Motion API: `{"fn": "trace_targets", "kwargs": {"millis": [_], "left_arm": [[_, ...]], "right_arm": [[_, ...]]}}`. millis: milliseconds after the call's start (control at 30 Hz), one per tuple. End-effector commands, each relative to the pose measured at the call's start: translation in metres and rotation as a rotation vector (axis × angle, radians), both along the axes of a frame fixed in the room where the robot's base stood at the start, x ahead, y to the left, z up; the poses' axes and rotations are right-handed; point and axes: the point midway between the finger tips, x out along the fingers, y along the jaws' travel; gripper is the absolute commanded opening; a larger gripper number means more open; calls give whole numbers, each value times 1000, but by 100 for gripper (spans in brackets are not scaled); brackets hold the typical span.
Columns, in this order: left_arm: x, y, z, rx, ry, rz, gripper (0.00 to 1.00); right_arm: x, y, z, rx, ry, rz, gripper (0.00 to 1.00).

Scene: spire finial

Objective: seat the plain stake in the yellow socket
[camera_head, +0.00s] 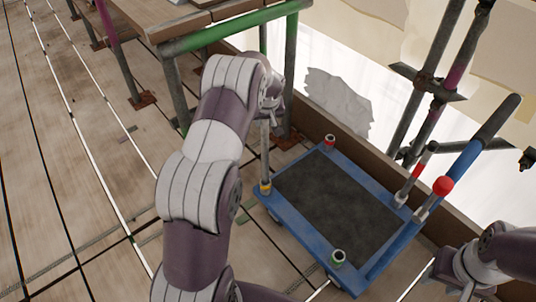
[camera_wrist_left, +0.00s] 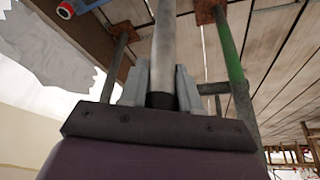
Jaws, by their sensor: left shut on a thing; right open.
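My left gripper (camera_head: 270,103) is shut on the plain grey stake (camera_head: 265,150), which hangs nearly upright below it. In the left wrist view the stake (camera_wrist_left: 164,45) runs between the two fingers (camera_wrist_left: 160,88), with a dark band at the jaws. The yellow socket (camera_head: 265,188) is at the left corner of the blue cart (camera_head: 300,233). The stake's lower end meets the yellow socket in the head view; I cannot tell how deep it sits. My right gripper (camera_head: 440,268) is open and empty at the lower right, beyond the cart's edge.
A red-banded stake (camera_head: 417,172) stands at the right corner, near a red ball (camera_head: 443,186) on a rod. Scaffold tubes, including a green one (camera_head: 235,27), stand close behind my left arm.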

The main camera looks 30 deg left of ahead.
Motion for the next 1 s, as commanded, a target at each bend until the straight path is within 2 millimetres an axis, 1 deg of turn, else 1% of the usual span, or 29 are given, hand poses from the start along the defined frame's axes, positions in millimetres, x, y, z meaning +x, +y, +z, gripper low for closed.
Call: {"fn": "trace_targets", "kwargs": {"millis": [33, 167, 300, 367, 533, 667, 700, 767, 1000], "left_arm": [[0, 0, -15, -1, 1, 0, 0], [0, 0, -35, 0, -1, -2, 0], [1, -1, -64, 0, -1, -3, 0], [1, -1, -67, 1, -2, -4, 0], [1, -1, -65, 1, -2, -4, 0], [1, -1, -69, 0, -1, -4, 0], [0, -1, -68, 0, -1, -4, 38], [0, -1, -68, 0, -1, -4, 57], [0, -1, -68, 0, -1, -4, 57]], "right_arm": [[0, 0, -9, 0, 0, 0, 43], [0, 0, -17, 0, 0, 0, 43], [0, 0, -29, 0, 0, 0, 43], [0, 0, -29, 0, 0, 0, 43], [0, 0, -27, 0, 0, 0, 43], [0, 0, -30, 0, 0, 0, 43], [0, 0, -29, 0, 0, 0, 43], [0, 0, -29, 0, 0, 0, 43], [0, 0, -29, 0, 0, 0, 43]]}}
